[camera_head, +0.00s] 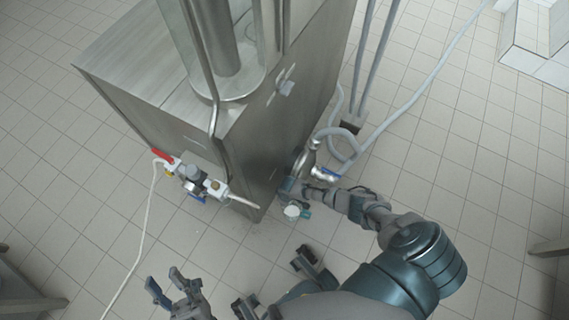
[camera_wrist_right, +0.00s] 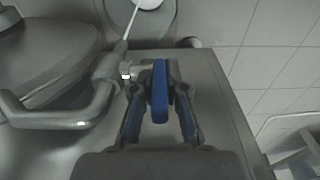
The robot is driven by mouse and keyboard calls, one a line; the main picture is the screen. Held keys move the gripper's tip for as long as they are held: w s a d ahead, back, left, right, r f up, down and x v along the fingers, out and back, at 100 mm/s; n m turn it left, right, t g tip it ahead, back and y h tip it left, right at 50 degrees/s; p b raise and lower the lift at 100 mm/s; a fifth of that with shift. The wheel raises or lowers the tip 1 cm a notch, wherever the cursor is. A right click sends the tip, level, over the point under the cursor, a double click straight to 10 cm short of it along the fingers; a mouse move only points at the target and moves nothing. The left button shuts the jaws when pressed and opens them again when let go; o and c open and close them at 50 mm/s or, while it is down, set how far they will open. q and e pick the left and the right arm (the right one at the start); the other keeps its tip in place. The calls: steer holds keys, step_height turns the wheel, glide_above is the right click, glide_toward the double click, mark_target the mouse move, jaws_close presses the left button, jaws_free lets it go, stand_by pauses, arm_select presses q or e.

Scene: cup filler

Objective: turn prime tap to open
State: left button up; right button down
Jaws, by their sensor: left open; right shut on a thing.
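A tap lever with a blue handle (camera_wrist_right: 160,92) stands between the two fingers of my right gripper (camera_wrist_right: 160,100) in the right wrist view. The fingers are closed around it, one on each side. A bent metal pipe (camera_wrist_right: 60,115) lies to the left of the lever. In the head view my right gripper (camera_head: 291,188) is at the lower right side of the steel cabinet (camera_head: 265,150), and it hides most of the handle it holds. My left gripper (camera_head: 172,284) is open and empty, low in the picture, below the cabinet.
A valve with a red handle (camera_head: 162,156) and small fittings sticks out on the cabinet's left side. A grey hose (camera_head: 410,103) runs across the floor at the right. A thin white hose (camera_head: 146,222) hangs at the left. Tiled floor surrounds the cabinet.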

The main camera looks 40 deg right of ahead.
steer(key=shift+w+g, duration=0.1)
steer(key=shift+g, duration=0.2)
steer(key=c, duration=1.2)
jaws_free()
steer(key=shift+f, duration=0.1)
steer(key=r, duration=1.2)
steer(key=shift+s+d, duration=0.15)
steer(key=shift+s, duration=0.1)
